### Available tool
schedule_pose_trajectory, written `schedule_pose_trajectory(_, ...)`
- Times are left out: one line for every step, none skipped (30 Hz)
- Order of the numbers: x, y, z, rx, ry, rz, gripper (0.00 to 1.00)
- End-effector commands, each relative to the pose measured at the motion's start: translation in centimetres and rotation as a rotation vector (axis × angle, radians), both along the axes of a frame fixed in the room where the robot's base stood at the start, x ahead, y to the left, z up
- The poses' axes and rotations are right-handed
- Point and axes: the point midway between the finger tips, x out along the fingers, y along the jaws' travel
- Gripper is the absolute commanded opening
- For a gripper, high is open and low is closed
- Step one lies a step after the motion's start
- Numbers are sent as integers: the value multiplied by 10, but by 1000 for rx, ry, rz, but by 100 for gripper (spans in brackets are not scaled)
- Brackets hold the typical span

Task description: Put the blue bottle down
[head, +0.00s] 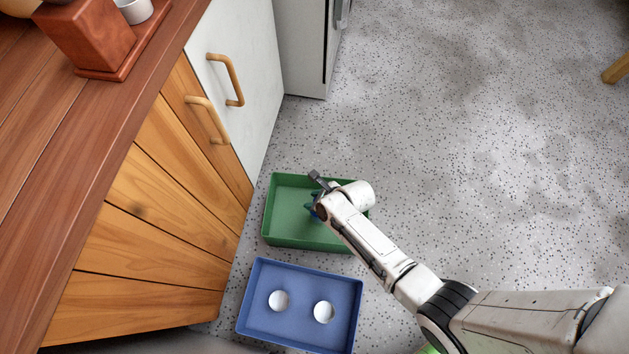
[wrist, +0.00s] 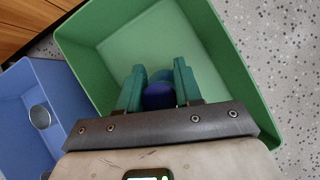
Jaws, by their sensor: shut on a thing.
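The blue bottle (wrist: 158,96) is between the two fingers of my gripper (wrist: 158,85) in the wrist view, and the fingers are shut on it. In the head view only a small dark blue part of the bottle (head: 315,211) shows beside my wrist; the rest is hidden. My gripper is over the green tray (head: 285,239), which also fills much of the wrist view (wrist: 88,60). I cannot tell whether the bottle touches the tray's floor. No other thing shows in the tray.
A blue tray (head: 255,310) with two round white things (head: 279,301) stands in front of the green one. Wooden cabinets (head: 165,200) with a counter (head: 110,110) rise at the left. The speckled floor (head: 480,150) at the right is mostly clear.

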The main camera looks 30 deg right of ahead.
Motion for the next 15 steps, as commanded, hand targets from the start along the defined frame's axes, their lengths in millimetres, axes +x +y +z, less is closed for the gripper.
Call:
schedule_pose_trajectory(1, 0, -12, 0, 0, 0, 0)
schedule_pose_trajectory(0, 0, -17, 0, 0, 1, 0)
schedule_pose_trajectory(0, 0, -22, 0, 0, 1, 0)
schedule_pose_trajectory(0, 0, -25, -1, -1, 2, 0)
schedule_pose_trajectory(0, 0, -27, -1, -1, 2, 0)
schedule_pose_trajectory(0, 0, -27, -1, -1, 2, 0)
schedule_pose_trajectory(0, 0, -27, 0, 0, 1, 0)
schedule_pose_trajectory(0, 0, -26, 0, 0, 1, 0)
schedule_pose_trajectory(0, 0, -26, 0, 0, 1, 0)
schedule_pose_trajectory(0, 0, -26, 0, 0, 1, 0)
schedule_pose_trajectory(0, 0, -26, 0, 0, 1, 0)
schedule_pose_trajectory(0, 0, -26, 0, 0, 1, 0)
schedule_pose_trajectory(0, 0, -26, 0, 0, 1, 0)
schedule_pose_trajectory(0, 0, -27, 0, 0, 1, 0)
schedule_pose_trajectory(-1, 0, -26, 0, 1, 1, 38)
